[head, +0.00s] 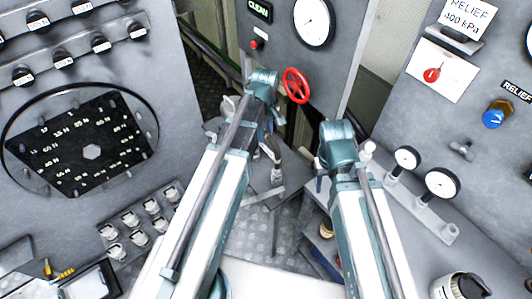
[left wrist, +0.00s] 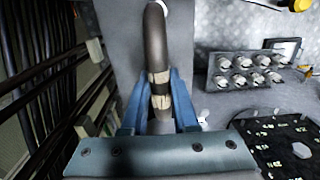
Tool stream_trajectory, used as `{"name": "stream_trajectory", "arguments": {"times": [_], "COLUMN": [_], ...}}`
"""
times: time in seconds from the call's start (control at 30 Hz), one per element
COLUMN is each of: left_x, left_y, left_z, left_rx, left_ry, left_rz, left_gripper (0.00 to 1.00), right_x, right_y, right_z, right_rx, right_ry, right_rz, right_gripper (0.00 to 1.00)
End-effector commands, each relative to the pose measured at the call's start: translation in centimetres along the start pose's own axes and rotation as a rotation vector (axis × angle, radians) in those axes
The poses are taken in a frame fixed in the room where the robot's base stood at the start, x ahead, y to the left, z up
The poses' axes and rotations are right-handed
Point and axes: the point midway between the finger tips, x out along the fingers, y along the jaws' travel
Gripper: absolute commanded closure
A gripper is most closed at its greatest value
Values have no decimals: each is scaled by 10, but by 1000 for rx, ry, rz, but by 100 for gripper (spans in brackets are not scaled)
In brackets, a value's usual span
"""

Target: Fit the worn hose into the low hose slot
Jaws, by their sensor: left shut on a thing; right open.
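The worn hose (left wrist: 155,45) is a dark grey curved tube with cream wrapping and a black band. In the left wrist view it stands between the two blue fingers of my left gripper (left wrist: 160,105), which is shut on it at the wrapped part. A pale fitting (left wrist: 176,5) shows at the top end of the hose. In the head view my left gripper (head: 269,140) hangs below its wrist near the floor-level plate, and the hose is mostly hidden there. My right gripper (head: 322,187) is open, mostly hidden behind its arm. I cannot make out the low hose slot in either view.
A red handwheel (head: 297,86) sits just right of my left wrist. Gauges on a manifold (head: 424,205) stand right of my right arm. Dark pipes (left wrist: 50,75) run along the left wrist view's left side.

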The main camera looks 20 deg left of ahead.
Motion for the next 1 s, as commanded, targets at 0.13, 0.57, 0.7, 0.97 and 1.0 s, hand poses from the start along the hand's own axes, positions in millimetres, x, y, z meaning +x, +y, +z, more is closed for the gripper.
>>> {"name": "stream_trajectory", "arguments": {"times": [0.13, 0.57, 0.7, 0.97, 1.0], "left_x": [-4, -16, -20, -25, -25], "left_y": [0, 0, 0, 0, 0], "left_z": [0, 0, 0, 0, 0], "left_rx": [0, 0, 0, 0, 0], "left_ry": [0, 0, 0, 0, 0], "left_rz": [0, 0, 0, 0, 0], "left_gripper": [100, 100, 100, 100, 100], "right_x": [-4, -16, -20, -25, -25], "right_y": [0, 2, 2, 2, 2], "right_z": [0, 1, 1, 2, 2], "right_rx": [0, 0, 0, 0, 0], "right_ry": [0, 0, 0, 0, 0], "right_rz": [0, 0, 0, 0, 0], "right_gripper": [50, 50, 50, 50, 50]}}
